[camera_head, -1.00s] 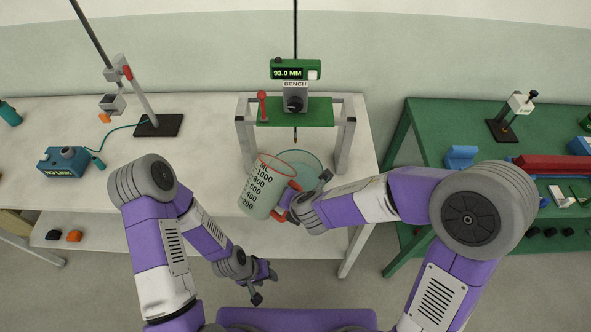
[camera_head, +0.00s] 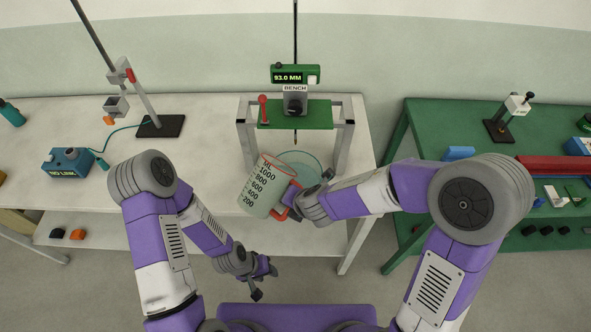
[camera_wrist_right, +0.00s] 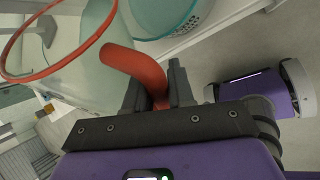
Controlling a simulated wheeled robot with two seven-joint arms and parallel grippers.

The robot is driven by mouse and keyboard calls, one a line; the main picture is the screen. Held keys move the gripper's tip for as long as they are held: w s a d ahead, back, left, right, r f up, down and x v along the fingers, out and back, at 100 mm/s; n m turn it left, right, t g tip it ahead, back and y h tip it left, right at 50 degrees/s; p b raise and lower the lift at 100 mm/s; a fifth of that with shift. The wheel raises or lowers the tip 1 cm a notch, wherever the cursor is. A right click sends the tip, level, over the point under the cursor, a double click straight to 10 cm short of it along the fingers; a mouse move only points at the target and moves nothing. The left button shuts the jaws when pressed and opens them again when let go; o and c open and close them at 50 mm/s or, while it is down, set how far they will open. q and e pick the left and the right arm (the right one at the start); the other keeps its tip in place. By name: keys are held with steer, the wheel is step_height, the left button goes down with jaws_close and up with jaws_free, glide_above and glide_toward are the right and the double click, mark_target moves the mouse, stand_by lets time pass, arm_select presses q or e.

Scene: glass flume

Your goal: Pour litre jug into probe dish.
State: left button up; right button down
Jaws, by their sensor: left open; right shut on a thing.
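The litre jug (camera_head: 264,192) is a clear pale-green measuring jug with black markings, a red rim and a red handle. My right gripper (camera_head: 296,197) is shut on the handle; in the right wrist view the fingers (camera_wrist_right: 160,88) clamp the red handle (camera_wrist_right: 137,68). The jug is tilted with its rim leaning right, toward the probe dish. The probe dish (camera_head: 309,162) is a round pale-teal glass dish on the bench under the green frame, partly hidden by the jug and gripper. It also shows in the right wrist view (camera_wrist_right: 180,22). My left gripper (camera_head: 261,282) is open and empty, low in front of the bench.
A green gauge bridge (camera_head: 294,112) reading 93.0 MM stands over the dish, its probe pointing down. A blue box (camera_head: 67,164) and a clamp stand (camera_head: 160,126) are on the bench's left. A green table (camera_head: 420,128) stands right, across a gap.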

steer(key=shift+a+r, duration=0.1)
steer(key=shift+r, duration=0.05)
steer(key=shift+r+p, duration=0.1)
steer(key=shift+p, duration=0.4)
steer(key=shift+g, duration=0.3)
stand_by(0.4)
